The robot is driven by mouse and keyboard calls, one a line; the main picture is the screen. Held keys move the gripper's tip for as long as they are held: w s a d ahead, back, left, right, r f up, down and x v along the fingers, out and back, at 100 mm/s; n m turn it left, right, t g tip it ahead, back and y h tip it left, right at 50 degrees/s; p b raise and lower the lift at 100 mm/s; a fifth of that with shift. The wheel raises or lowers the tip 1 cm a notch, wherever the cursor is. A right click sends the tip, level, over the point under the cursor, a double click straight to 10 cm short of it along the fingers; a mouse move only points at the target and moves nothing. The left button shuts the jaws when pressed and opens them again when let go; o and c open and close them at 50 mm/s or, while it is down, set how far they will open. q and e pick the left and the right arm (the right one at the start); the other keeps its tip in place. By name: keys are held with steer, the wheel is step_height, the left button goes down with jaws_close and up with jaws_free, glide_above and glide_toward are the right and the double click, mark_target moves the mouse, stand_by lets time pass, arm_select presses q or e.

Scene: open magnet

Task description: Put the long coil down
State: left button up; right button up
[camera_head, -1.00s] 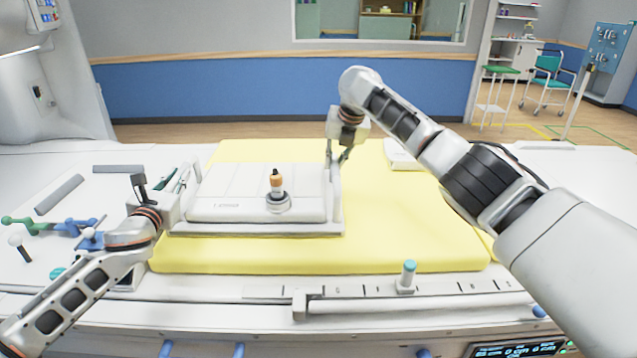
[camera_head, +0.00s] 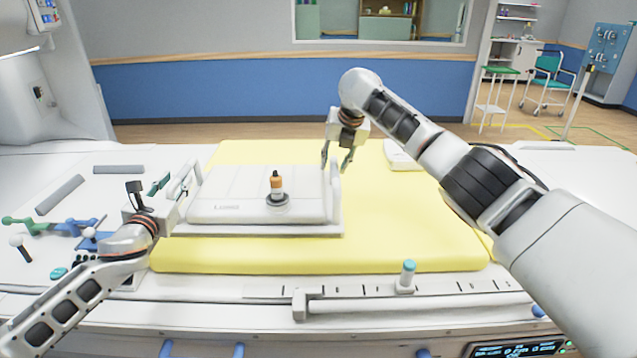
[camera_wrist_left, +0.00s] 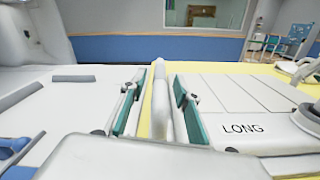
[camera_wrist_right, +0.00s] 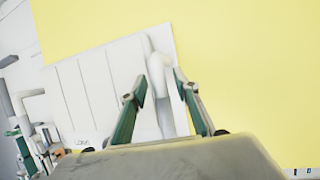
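The long coil (camera_head: 235,183) is a white slab marked LONG. It lies on the yellow mattress (camera_head: 400,245), with a handle at each side. It also shows in the left wrist view (camera_wrist_left: 240,95) and the right wrist view (camera_wrist_right: 85,95). My left gripper (camera_head: 174,180) is open at the left handle (camera_wrist_left: 160,105), with its fingers apart on either side of it. My right gripper (camera_head: 337,160) is open above the right handle (camera_wrist_right: 160,75). In the right wrist view its fingers are spread, with the handle between them. Contact there cannot be told.
Green and blue tools (camera_head: 60,228) and grey bars (camera_head: 60,194) lie on the left surface. A white pad (camera_head: 402,155) is at the back right. The mattress right of the coil is clear.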

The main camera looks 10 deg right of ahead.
arm_select(q)
steer(key=v, duration=1)
arm_select(e)
steer(key=v, duration=1.2)
steer(key=shift+s, duration=0.1)
